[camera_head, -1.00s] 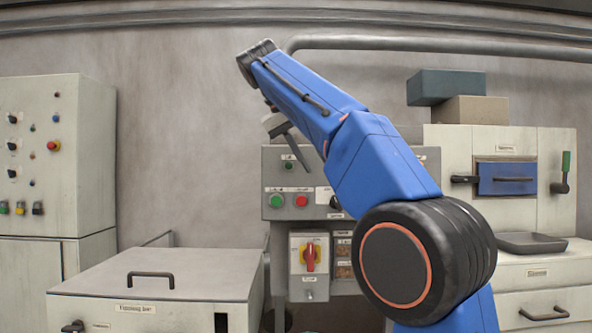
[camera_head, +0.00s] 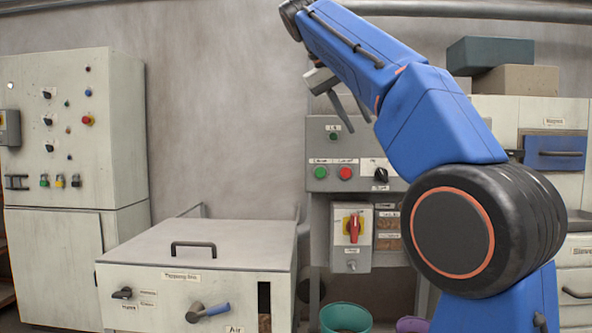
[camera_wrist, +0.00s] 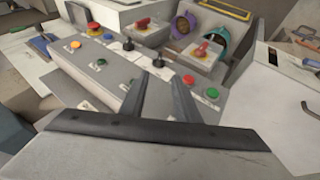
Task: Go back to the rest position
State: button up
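My gripper (camera_head: 351,112) is raised in front of the grey control box with green and red buttons (camera_head: 333,172) in the head view, its fingers pointing down. Its two dark fingers also show in the wrist view (camera_wrist: 160,82), apart from each other with nothing between them. My gripper is open and empty. My blue arm is folded upward and to the left from its large black joint.
A lidded bin (camera_head: 225,236) stands front left, beside a tall control cabinet (camera_head: 75,130). A red rotary switch (camera_head: 353,227) sits below the control box. A teal bucket (camera_head: 344,318) is low in front. Boxes (camera_head: 490,52) sit high at right.

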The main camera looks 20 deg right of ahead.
jog(key=s+a+f+n+y, duration=0.1)
jog(key=s+f, duration=0.7)
jog(key=f, duration=1)
jog(key=s+a+f+t+y, duration=0.1)
jog(key=s+a+f+y, duration=0.2)
jog(key=s+f, duration=0.6)
jog(key=s+a+f+n+t+y, duration=0.1)
jog(key=s+f, duration=0.8)
jog(key=f, duration=1.8)
jog(key=shift+s+a+f+n+y, duration=0.3)
jog(key=shift+a+y, duration=0.15)
jog(key=shift+y, duration=0.65)
